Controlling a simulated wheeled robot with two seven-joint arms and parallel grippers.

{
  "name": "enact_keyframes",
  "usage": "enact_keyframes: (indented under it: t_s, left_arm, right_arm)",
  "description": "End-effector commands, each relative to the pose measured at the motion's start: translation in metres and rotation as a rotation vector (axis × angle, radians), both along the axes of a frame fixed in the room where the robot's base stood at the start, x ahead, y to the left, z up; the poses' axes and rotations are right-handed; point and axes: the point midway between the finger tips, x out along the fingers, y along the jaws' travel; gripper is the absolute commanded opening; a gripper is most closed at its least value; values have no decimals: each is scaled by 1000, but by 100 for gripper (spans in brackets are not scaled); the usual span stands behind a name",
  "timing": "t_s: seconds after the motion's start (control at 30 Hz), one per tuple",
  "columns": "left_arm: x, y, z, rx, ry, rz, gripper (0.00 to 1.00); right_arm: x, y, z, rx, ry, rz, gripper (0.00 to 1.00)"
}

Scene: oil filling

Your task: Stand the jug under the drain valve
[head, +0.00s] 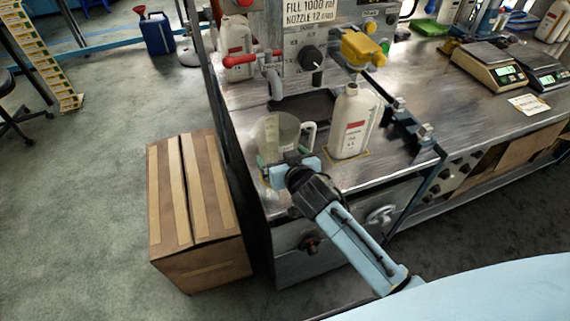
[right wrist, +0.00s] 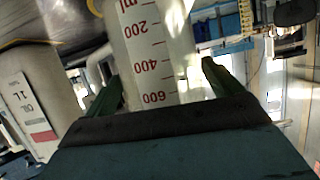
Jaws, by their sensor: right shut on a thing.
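The clear jug (head: 272,134) with a pale handle (head: 308,133) is at the bench's front left corner. Its red scale marks show in the right wrist view (right wrist: 160,45). My right gripper (head: 285,170) is shut on the jug's body from the front, with a green finger on each side. The drain valve with a red lever (head: 240,61) is on the machine behind it. The valve's downturned spout (head: 276,88) appears just behind and above the jug's rim. I cannot tell whether the jug touches the bench. My left gripper is not in view.
A white oil bottle (head: 353,125) stands right of the jug, below the yellow nozzle (head: 362,48). Another bottle (head: 235,42) is behind the red lever. A cardboard box (head: 197,210) stands on the floor left of the bench. Scales (head: 487,66) are at the right.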

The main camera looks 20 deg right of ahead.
Motion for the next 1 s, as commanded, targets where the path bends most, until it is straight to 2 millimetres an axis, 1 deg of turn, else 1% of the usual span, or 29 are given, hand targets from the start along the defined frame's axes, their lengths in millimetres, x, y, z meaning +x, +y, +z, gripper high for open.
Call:
enact_keyframes:
  t_s: [0.07,0.47,0.5,0.57,0.83,0.93,1.0]
  left_arm:
    - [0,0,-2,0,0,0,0]
    - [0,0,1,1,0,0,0]
    - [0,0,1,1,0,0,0]
    - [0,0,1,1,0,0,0]
    - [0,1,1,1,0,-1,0]
    - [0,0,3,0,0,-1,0]
    - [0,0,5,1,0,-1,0]
  right_arm:
    - [3,0,0,-1,-1,0,66]
    - [3,0,-3,0,0,-1,66]
    - [3,0,-3,0,0,-1,94]
    - [3,0,-3,1,0,-1,100]
    - [1,0,-3,0,2,-1,100]
    - [-8,0,1,1,1,0,100]
    - [-17,-1,5,1,1,0,100]
